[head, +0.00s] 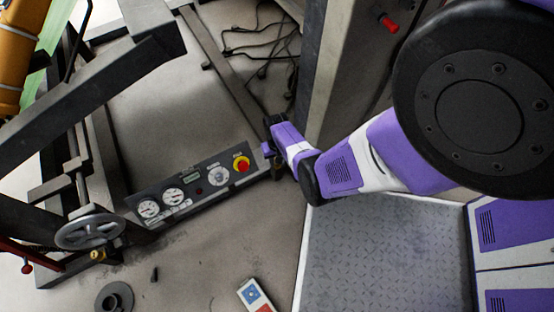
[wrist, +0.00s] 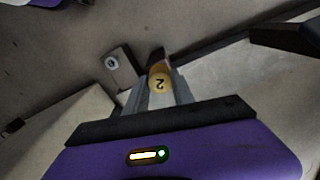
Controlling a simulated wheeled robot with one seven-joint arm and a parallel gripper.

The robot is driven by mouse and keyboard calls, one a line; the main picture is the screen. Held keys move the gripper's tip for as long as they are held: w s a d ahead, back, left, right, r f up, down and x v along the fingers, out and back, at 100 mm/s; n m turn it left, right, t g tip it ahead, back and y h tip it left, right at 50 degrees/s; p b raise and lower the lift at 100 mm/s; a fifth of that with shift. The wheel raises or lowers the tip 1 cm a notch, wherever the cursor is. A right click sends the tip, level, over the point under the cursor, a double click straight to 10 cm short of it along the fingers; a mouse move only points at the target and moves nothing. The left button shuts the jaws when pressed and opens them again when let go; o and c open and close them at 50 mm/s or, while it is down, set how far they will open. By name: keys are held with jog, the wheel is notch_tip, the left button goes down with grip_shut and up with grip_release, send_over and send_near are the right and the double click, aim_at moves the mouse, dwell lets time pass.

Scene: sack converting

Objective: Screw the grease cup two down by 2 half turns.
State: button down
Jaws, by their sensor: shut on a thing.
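Grease cup two is a small yellow-brass cap (wrist: 159,82) marked "2" in the wrist view. It sits between the two grey fingers of my gripper (wrist: 158,92), which are shut on its sides. In the head view my gripper (head: 272,152) is at the right end of the control panel, by the machine frame. The cup is hidden there behind my gripper and wrist.
The control panel (head: 192,184) has gauges, a dial and a red emergency button (head: 241,163). A handwheel (head: 90,231) and another brass cup (head: 96,255) are at the lower left. A grey post (head: 345,75) stands close to my arm. Cables (head: 262,45) lie on the floor behind. A plate with a round fitting (wrist: 112,63) is left of the cup.

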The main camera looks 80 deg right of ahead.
jog(key=c, duration=1.1)
grip_release()
jog(key=shift+s+a, duration=0.1)
jog(key=shift+o, duration=0.2)
jog(key=shift+r+p, duration=2.35)
jog(key=shift+r, duration=1.55)
